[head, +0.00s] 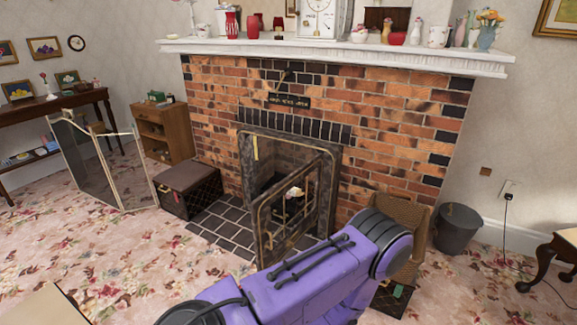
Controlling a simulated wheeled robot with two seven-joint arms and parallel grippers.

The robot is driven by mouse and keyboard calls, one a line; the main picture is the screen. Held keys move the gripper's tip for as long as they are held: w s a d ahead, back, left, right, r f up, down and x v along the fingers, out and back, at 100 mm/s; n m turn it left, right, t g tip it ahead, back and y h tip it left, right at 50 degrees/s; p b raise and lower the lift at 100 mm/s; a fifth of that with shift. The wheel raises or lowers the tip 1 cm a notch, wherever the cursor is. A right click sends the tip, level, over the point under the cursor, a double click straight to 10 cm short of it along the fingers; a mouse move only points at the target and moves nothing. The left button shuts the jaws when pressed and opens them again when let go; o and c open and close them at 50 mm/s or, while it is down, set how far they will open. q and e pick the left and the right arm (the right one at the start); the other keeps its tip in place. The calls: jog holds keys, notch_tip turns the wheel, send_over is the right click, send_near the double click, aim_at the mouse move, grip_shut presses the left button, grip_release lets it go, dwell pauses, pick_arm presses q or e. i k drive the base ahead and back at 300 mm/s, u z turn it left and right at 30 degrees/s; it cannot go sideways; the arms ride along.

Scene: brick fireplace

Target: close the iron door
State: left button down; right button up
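The iron door (284,224) is a dark metal-framed panel at the fireplace opening (262,155) in the head view. It stands open, swung out from the right side of the opening, with its left edge out over the dark hearth tiles. A purple arm of mine crosses in front of its lower right part and hides that corner. The arm's elbow is to the right of the door. Neither of my grippers shows, so I cannot tell whether one touches the door.
A folding screen (95,170) and a dark box with a padded top (189,188) stand left of the hearth (225,226). A wicker basket (408,212) and a grey bin (457,228) stand to the right. The carpet (130,262) at front left is mostly clear.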

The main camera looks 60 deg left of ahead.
aim_at(298, 208)
jog(key=u, duration=0.3)
jog(key=i, duration=0.85)
jog(key=u, duration=1.05)
jog(key=i, duration=0.45)
jog(key=u, duration=0.4)
